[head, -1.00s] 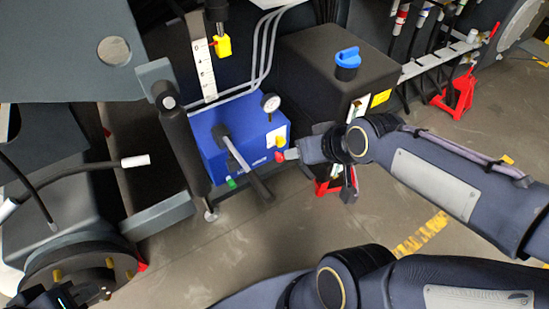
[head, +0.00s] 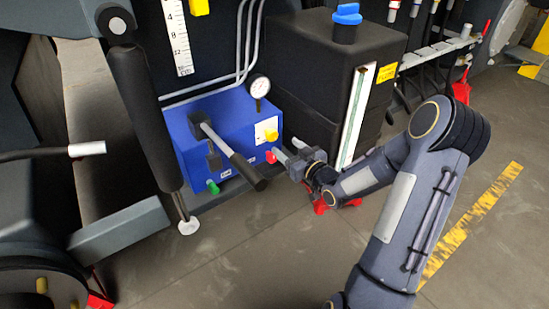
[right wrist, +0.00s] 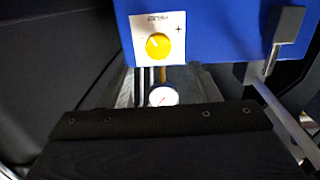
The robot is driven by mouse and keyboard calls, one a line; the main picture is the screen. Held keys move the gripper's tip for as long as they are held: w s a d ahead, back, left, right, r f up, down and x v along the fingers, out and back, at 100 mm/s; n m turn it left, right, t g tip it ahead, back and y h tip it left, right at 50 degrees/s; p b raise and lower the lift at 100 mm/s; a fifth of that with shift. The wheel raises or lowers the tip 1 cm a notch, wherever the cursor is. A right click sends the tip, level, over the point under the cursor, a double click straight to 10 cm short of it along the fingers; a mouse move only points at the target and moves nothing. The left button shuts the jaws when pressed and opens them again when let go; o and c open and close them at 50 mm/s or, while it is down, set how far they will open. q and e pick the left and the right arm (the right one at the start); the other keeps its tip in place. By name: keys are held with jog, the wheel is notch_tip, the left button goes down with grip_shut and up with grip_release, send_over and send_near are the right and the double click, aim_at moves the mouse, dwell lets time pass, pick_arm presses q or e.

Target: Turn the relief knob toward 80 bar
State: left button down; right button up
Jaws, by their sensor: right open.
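The yellow relief knob (head: 270,134) sits on a white plate on the front of the blue pump block (head: 215,150). In the right wrist view the knob (right wrist: 158,46) shows upside down on its plate, with a pale pointer mark toward the upper left; I cannot read the scale. My right gripper (head: 281,151) is open and empty, its fingers pointing at the block's front just below and right of the knob. I see no grip on the knob. My left gripper is not in view.
A pressure gauge (head: 259,86) stands on top of the block. A black lever (head: 235,158) juts out in front, left of the knob. A red knob (head: 271,157) sits low by my fingers. A black tank (head: 335,75) stands behind right. The floor in front is clear.

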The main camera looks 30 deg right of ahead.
aim_at(274, 137)
jog(key=shift+t, duration=0.3)
jog(key=w, duration=0.2)
jog(key=w+b, duration=0.1)
jog(key=w, duration=0.2)
jog(key=w+f, duration=0.1)
jog(key=w, duration=0.1)
jog(key=shift+w+a+f+b, duration=0.1)
jog(key=shift+w+a+b, duration=0.1)
jog(key=shift+w+b, duration=0.2)
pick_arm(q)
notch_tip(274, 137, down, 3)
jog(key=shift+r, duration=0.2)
pick_arm(e)
jog(key=c, duration=1)
jog(key=shift+m, duration=0.3)
